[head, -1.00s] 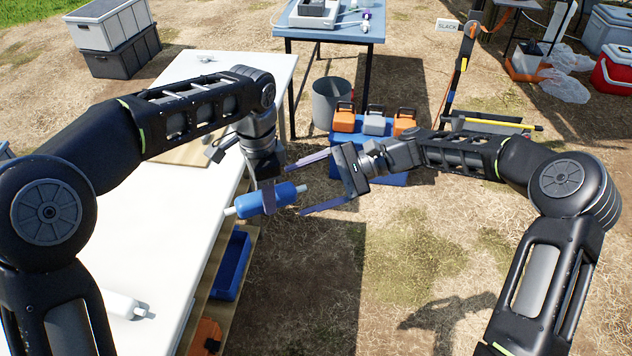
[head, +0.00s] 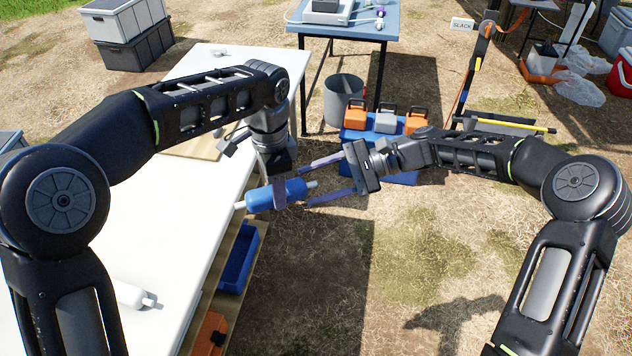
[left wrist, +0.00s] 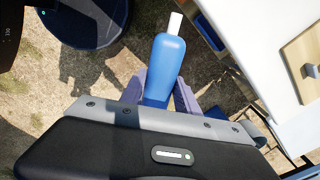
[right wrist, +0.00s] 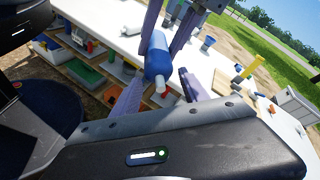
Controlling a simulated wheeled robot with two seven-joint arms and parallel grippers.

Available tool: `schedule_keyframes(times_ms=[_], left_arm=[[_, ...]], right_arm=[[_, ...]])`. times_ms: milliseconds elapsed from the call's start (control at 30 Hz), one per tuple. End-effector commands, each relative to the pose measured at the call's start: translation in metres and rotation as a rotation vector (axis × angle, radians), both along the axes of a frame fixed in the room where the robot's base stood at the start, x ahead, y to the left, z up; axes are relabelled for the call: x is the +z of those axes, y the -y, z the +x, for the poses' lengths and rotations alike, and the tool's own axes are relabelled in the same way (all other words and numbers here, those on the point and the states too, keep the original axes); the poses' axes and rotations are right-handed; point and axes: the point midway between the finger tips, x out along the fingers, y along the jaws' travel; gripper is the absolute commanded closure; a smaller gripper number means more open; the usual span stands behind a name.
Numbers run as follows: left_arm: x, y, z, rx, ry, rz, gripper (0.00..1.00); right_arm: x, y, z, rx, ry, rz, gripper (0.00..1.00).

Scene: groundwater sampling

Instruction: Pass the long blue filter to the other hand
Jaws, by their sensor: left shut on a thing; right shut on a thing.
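The long blue filter (head: 262,199) has a blue body and white ends and lies almost level in the air, right of the white table's edge. My left gripper (head: 278,193) is shut around the middle of its body. It also shows in the left wrist view (left wrist: 167,60), its white end pointing away. My right gripper (head: 310,182) comes from the right, with one finger on each side of the filter's right end, and is shut on it. In the right wrist view the filter (right wrist: 157,58) sits between the fingers; the exact contact is hard to see.
The white table (head: 180,240) runs along the left, with a white bottle-like item (head: 132,296) on it and a blue tray (head: 238,262) on the shelf below. Behind the grippers are a grey bucket (head: 344,98) and small orange and grey cases (head: 386,121). Ground at front right is clear.

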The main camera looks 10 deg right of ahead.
Motion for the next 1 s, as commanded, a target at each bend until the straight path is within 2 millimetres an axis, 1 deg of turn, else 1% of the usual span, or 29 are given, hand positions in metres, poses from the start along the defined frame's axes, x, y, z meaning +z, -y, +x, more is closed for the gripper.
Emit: schedule_keyframes(times_ms=[33, 67, 367, 633, 767, 867, 967, 1000], left_arm=[[0.0, 0.0, 0.001, 0.001, 0.001, -0.001, 1.0], [0.0, 0.0, 0.001, 0.001, 0.001, -0.001, 0.62], [0.0, 0.0, 0.0, 0.001, 0.001, 0.0, 0.37], [0.001, 0.0, 0.001, 0.0, 0.002, -0.001, 0.37], [0.009, 0.007, 0.004, -0.011, 0.028, -0.012, 0.37], [0.026, 0.018, 0.012, -0.025, 0.079, -0.032, 0.37], [0.054, 0.033, 0.024, -0.042, 0.171, -0.064, 0.37], [0.069, 0.041, 0.03, -0.05, 0.217, -0.08, 0.37]], right_arm=[[0.0, 0.0, 0.0, 0.001, 0.0, -0.001, 0.9], [0.0, 0.0, 0.0, 0.001, 0.0, 0.0, 0.92], [0.0, 0.0, 0.0, 0.001, 0.0, 0.001, 0.92], [0.0, 0.0, 0.0, 0.001, 0.0, 0.001, 0.92], [0.0, 0.0, 0.0, 0.001, 0.0, 0.001, 0.92], [0.0, 0.0, 0.0, 0.001, 0.0, 0.001, 0.92], [0.0, 0.0, 0.0, 0.001, 0.0, 0.001, 0.92], [0.0, 0.0, 0.0, 0.001, 0.0, 0.001, 0.92]])
